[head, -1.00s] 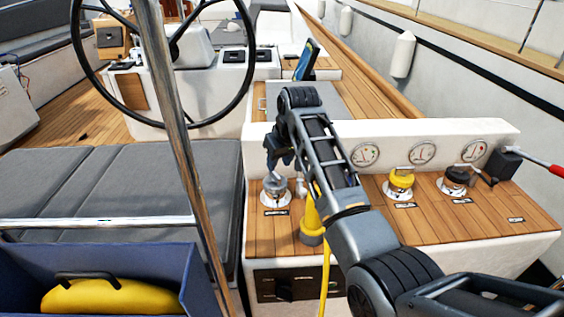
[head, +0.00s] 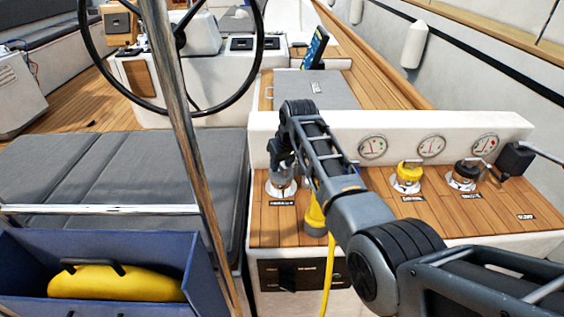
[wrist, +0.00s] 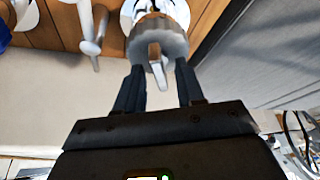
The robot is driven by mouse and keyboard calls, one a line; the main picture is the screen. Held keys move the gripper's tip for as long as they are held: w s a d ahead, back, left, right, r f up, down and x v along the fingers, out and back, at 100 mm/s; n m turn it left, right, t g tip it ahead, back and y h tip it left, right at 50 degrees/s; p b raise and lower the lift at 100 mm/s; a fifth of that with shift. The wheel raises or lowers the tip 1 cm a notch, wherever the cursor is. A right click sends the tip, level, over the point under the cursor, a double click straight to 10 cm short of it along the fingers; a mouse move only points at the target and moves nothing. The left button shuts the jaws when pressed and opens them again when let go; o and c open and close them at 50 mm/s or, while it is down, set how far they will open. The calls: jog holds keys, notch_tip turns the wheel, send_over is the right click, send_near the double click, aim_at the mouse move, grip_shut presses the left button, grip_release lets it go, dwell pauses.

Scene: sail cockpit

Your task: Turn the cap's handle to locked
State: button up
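A grey, ribbed cap (head: 281,184) sits in a round fitting at the left end of the wooden console top. In the wrist view the cap (wrist: 152,32) has a raised handle (wrist: 158,68) pointing toward my gripper. My gripper (wrist: 159,66) is open, one finger on each side of the handle, with a gap showing on both sides. In the head view my gripper (head: 282,166) is right above the cap and partly hides it. I cannot read the marks around the cap.
A yellow cap (head: 408,175) and a black cap (head: 465,172) sit further right. A white panel with gauges (head: 431,146) rises behind. The steering wheel (head: 254,75) is further back.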

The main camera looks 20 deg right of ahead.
grip_shut()
